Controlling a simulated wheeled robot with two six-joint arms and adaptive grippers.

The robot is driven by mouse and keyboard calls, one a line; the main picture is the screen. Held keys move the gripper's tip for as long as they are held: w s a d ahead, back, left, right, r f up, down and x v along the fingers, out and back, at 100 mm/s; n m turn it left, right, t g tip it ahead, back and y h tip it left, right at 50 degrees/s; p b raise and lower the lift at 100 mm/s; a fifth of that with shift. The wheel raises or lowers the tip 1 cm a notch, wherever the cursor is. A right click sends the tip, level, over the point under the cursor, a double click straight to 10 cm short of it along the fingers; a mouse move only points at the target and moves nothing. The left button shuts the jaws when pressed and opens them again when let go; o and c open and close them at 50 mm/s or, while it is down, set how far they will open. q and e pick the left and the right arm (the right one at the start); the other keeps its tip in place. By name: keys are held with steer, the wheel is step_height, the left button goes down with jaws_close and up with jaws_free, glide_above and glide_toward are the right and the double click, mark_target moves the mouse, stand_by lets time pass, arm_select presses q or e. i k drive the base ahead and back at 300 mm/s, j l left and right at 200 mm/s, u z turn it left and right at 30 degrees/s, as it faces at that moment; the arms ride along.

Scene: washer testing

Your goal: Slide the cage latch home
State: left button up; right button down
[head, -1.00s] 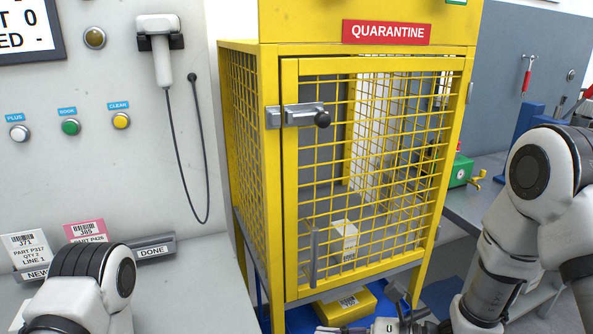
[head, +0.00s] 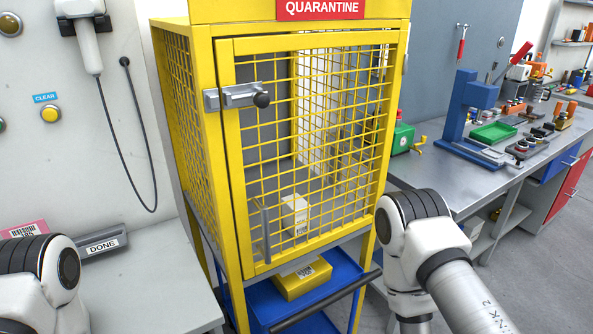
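The yellow wire-mesh quarantine cage (head: 232,180) stands in the middle of the head view, its door (head: 390,110) in line with the frame. The cage latch (head: 240,95) is a grey metal slide at the door's upper left, with a black round knob (head: 262,100) at its right end. A small grey keeper (head: 211,100) sits beside it on the left post. I cannot tell whether the bolt reaches into the keeper. Nothing touches the latch. Neither of my grippers is in view; only arm links show at the lower left and lower right.
A white box (head: 294,215) is inside the cage. A yellow box (head: 302,280) lies on a blue cart (head: 345,280) below. A grey bench (head: 440,178) with a blue press (head: 470,105) stands right. A hanging scanner cable (head: 116,175) is left of the cage.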

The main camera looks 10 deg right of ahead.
mark_target(261, 99)
steer(key=k+l, duration=0.1)
steer(key=l, duration=0.25)
steer(key=k+l, duration=0.15)
steer(key=l, duration=0.2)
steer(key=k+l, duration=0.1)
steer(key=l, duration=0.25)
steer(key=k+l+u, duration=0.1)
steer(key=l, duration=0.25)
steer(key=k+l, duration=0.2)
steer(key=l, duration=0.1)
